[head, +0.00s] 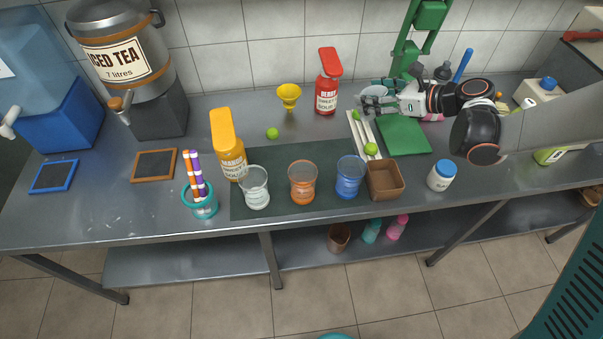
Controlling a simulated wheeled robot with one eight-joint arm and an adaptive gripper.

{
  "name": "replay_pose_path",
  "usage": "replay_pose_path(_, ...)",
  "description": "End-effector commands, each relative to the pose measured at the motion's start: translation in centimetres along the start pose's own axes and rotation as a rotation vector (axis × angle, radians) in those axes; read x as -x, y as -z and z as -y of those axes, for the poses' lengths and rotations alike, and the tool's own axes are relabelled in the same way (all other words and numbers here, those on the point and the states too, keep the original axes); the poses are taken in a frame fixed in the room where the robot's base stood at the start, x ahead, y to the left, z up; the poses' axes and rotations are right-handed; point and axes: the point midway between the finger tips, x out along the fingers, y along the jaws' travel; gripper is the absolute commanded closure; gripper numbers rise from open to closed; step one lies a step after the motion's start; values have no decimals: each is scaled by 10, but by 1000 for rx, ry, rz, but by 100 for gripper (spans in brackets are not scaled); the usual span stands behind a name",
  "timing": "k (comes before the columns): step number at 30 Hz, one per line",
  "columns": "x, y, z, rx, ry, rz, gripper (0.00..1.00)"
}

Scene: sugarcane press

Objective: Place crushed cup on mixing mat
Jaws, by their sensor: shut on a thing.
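My gripper (368,105) is at the back of the counter, left of the green press. It is shut on a clear cup (374,91), which looks like the crushed cup and is partly hidden by the fingers. The dark green mixing mat (283,159) lies at the front middle of the counter, to the lower left of my gripper. On the mat stand a clear cup (256,188), an orange cup (302,183) and a blue cup (350,178). The held cup is apart from the mat.
A white rack with limes (371,149) and a green board (405,137) lie below my gripper. A red bottle (327,83) and yellow funnel (289,95) stand left of it. A yellow bottle (229,148) and brown bin (385,181) flank the mat. The mat's back strip is clear.

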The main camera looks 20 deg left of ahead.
Motion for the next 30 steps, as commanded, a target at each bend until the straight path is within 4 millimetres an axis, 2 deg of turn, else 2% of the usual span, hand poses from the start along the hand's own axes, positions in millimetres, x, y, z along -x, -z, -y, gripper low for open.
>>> replay_pose_path(1,-17,-15,-10,34,-70,0,48)
replay_pose_path(3,-32,-32,-24,74,-153,1,48)
replay_pose_path(6,-46,-48,-38,115,-237,2,48)
replay_pose_path(9,-54,-56,-46,138,-282,2,48)
replay_pose_path(11,-58,-53,-48,144,-295,2,48)
replay_pose_path(14,-66,-38,-49,146,-300,2,48)
replay_pose_path(27,-112,58,-49,144,-296,2,48)
replay_pose_path(30,-118,73,-49,144,-296,2,48)
